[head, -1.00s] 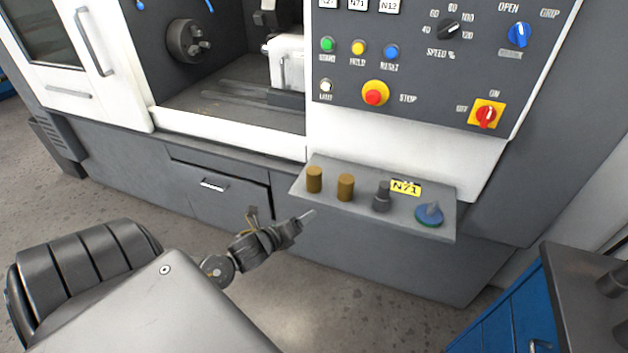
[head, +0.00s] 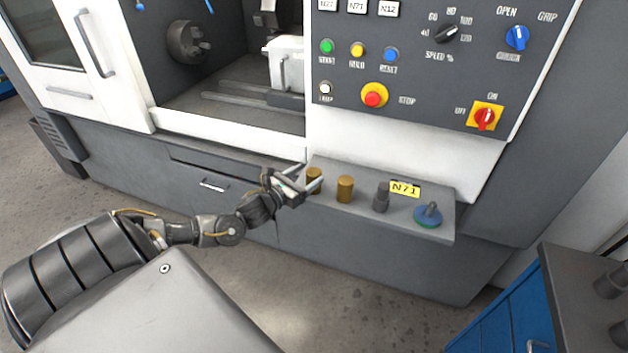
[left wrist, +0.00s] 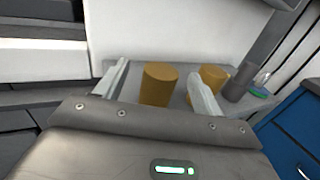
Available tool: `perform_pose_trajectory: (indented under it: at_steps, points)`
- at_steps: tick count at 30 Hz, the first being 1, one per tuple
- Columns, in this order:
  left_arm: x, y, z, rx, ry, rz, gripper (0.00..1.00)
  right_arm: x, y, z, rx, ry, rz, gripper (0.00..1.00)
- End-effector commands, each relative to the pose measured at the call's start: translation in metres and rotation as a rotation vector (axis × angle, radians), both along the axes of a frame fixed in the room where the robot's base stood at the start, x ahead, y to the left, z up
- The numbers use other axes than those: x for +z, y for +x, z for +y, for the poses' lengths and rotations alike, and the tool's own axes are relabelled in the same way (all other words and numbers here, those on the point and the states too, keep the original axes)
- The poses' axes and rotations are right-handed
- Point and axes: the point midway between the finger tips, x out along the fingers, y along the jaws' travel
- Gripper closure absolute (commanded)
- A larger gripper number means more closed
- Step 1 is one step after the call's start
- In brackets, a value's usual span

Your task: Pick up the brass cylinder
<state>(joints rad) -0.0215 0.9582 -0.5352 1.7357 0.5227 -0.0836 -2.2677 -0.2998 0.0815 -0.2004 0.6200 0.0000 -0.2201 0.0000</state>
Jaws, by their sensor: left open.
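Two brass cylinders stand upright on a small grey shelf (head: 400,222) at the front of the machine. My left gripper (head: 312,176) is open at the left brass cylinder (head: 314,174), which it partly hides in the head view. In the left wrist view the left brass cylinder (left wrist: 159,84) stands between the two open fingers (left wrist: 160,90), with no clear contact on either side. The right brass cylinder (head: 345,189) is outside the fingers, and it shows behind the right finger in the left wrist view (left wrist: 212,77). My right gripper is not in view.
A dark grey cylinder (head: 381,198), a yellow N71 label (head: 405,188) and a blue-green knob-like part (head: 428,215) are on the shelf to the right. The control panel (head: 430,90) rises above. A blue cabinet (head: 505,325) stands at lower right.

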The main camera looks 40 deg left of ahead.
Motion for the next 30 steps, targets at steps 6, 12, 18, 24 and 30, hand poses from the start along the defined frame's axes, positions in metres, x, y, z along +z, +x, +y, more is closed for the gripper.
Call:
perform_pose_trajectory:
  at_steps: [6, 12, 18, 24, 30]
  points:
    - [0.001, 0.008, -0.001, 0.0, -0.001, 0.0, 0.32, 0.005, 0.0, 0.0, 0.0, 0.0, 0.0, 0.64]
    - [0.0, 0.039, -0.005, 0.002, -0.002, -0.002, 0.32, 0.016, 0.0, 0.0, 0.0, 0.0, 0.0, 0.64]
    - [-0.003, 0.052, -0.006, 0.0, -0.001, 0.002, 0.32, 0.018, 0.0, 0.0, 0.0, 0.0, 0.0, 0.64]
    - [-0.003, 0.052, -0.006, -0.001, -0.001, 0.002, 0.32, 0.017, 0.0, 0.0, -0.001, 0.0, 0.0, 0.64]
    - [-0.003, 0.052, -0.006, -0.001, -0.001, 0.002, 0.58, 0.017, 0.0, 0.002, -0.002, 0.003, 0.001, 0.64]
